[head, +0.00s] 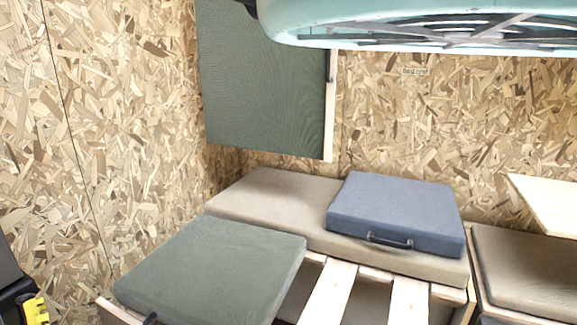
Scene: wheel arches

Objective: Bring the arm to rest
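My gripper does not show clearly in the head view, and neither do its fingertips. A dark part with a yellow piece (36,310) is cut off at the lower left edge; I cannot tell what it is. A blue cushion (395,212) with a dark handle on its front edge lies flat on a long beige cushion (265,200). A green cushion (212,270) lies in front of them at the left.
A green panel (265,85) hangs at the back corner. A large teal shell (330,22) with a ribbed underside fills the top right. Wooden slats (328,293) lie below the cushions. Another beige cushion (530,268) and a pale board (550,205) are at the right.

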